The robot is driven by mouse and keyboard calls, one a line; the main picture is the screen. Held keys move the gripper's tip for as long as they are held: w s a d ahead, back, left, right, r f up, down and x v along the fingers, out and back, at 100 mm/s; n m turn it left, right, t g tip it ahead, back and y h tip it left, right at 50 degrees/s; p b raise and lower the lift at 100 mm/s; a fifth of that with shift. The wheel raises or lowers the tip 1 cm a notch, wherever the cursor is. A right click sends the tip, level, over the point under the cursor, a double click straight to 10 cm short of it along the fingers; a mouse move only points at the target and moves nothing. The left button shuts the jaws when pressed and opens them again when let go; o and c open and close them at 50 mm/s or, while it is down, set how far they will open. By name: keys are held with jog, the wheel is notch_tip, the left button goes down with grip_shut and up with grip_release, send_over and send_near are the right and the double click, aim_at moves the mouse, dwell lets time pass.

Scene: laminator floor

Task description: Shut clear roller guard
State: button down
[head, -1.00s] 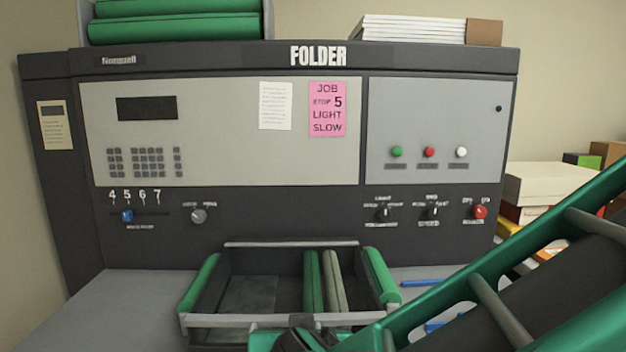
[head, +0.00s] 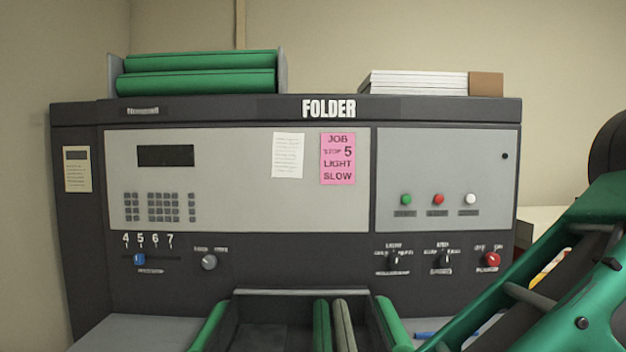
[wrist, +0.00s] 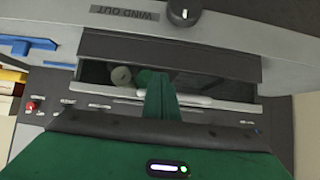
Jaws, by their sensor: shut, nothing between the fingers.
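The roller bay of the folder sits at the bottom of the head view, cut off by the frame edge. A green roller (head: 321,326) and a grey roller (head: 343,326) lie in it, between green side pieces (head: 392,322). A grey bar (head: 300,292) crosses its back. I cannot make out the clear roller guard for sure, nor how far it is open. My gripper (wrist: 160,100) shows in the wrist view with its green fingers together and empty, over the dark bay opening (wrist: 205,82). It is out of the head view. Whether it touches anything cannot be told.
My green arm fills the lower right. In the wrist view, a "WIND OUT" label (wrist: 124,13) and dark knob (wrist: 183,12) are close by.

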jog(key=s+f, duration=0.1)
jog(key=s, duration=0.8)
jog(key=shift+s+d, duration=0.15)
jog(key=shift+d, duration=0.3)
jog(key=w+d+f+m+g+h, duration=0.1)
jog(key=w+d+h, duration=0.1)
jog(key=w+d, duration=0.35)
jog(key=w+d+m+g+h, duration=0.1)
jog(key=w+d+h, duration=0.15)
jog(key=d, duration=0.65)
jog(key=s+d+m+g+h, duration=0.25)
jog(key=d+g, duration=0.25)
jog(key=d, duration=1.1)
jog(key=s+d+m+g+y, duration=0.3)
jog(key=s+d+y, duration=0.3)
jog(key=s+d, duration=0.8)
jog(key=shift+s+d+g, duration=0.3)
jog(key=shift+s+d, duration=0.1)
jog(key=shift+s, duration=0.05)
jog(key=shift+f, duration=0.1)
